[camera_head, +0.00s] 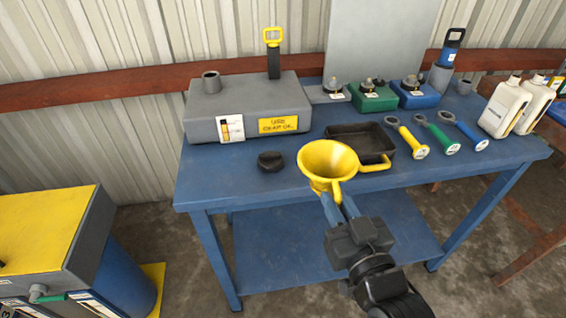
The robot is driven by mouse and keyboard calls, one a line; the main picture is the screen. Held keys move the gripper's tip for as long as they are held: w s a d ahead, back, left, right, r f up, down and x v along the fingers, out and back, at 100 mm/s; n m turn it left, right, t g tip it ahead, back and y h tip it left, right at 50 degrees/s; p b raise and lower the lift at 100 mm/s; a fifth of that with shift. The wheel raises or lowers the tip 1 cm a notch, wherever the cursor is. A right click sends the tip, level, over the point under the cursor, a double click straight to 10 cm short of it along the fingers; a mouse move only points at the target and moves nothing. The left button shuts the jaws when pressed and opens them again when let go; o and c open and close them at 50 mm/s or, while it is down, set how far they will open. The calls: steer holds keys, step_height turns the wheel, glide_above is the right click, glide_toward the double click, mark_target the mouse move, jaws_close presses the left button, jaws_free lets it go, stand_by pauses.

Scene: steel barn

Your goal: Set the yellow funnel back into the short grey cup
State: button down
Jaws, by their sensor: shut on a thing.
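The yellow funnel (316,177) is held with its wide mouth up, over the front edge of the blue table. Its side handle sticks out to the right. A short grey cup (464,87) stands at the table's back right, far from my gripper. Its opening faces up and looks empty. A taller grey holder (440,78) beside it has a blue-handled tool (453,47) in it.
A black tray (335,133) lies behind the funnel, a black cap (270,161) to its left. A grey tank (245,95) with a neck (211,83) stands back left. Ring-handled tools (437,135) and white bottles (504,107) crowd the right. The table's front left is clear.

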steer(key=w+d+f+m+t+h, duration=0.1)
steer(key=d+f+m+h, duration=0.2)
steer(key=d+f, duration=1.1)
steer(key=h, duration=0.2)
steer(key=shift+w+d+m+h, duration=0.15)
steer(key=shift+w+m+h, duration=0.1)
steer(key=shift+m+h, duration=0.15)
